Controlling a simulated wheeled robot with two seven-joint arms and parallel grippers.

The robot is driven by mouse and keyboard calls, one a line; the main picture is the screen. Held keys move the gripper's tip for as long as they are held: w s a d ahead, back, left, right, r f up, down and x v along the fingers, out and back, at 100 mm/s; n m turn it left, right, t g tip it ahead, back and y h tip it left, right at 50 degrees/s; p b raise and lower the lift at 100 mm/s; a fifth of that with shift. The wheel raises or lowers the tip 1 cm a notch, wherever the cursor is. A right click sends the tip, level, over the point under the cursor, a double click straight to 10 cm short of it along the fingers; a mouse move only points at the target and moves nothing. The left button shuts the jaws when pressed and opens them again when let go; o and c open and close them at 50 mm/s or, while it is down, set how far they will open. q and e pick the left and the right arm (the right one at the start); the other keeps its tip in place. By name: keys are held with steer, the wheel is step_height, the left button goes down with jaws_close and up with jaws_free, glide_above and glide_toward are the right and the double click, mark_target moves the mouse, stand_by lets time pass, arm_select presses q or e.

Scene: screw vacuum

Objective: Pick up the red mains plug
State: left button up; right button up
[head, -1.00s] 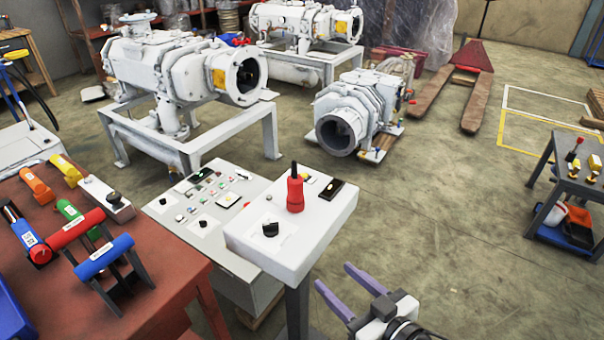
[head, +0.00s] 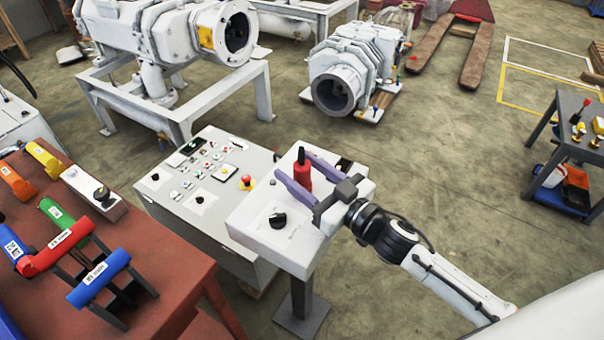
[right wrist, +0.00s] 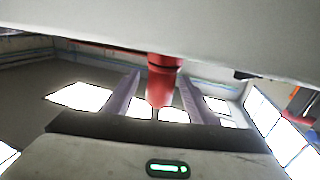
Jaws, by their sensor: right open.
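The red mains plug (head: 303,173) stands upright with its dark tip upward on the white pedestal box (head: 262,236). My right gripper (head: 295,163) is open over the box, its two purple fingers on either side of the plug in the head view. In the right wrist view the plug (right wrist: 163,80) shows between the two spread fingers (right wrist: 160,82), with a visible gap on each side. I cannot tell the exact height of the fingers against the plug. My left gripper is not in view.
A black knob (head: 278,220) sits on the same box, near the gripper. A grey control panel (head: 200,180) with buttons adjoins on the left. A red table (head: 170,300) with coloured-handled tools is at the lower left.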

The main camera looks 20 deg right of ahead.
steer(key=x, duration=0.3)
steer(key=shift+w+f, duration=0.1)
steer(key=shift+f, duration=0.05)
steer(key=c, duration=1.2)
steer(key=shift+c, duration=0.2)
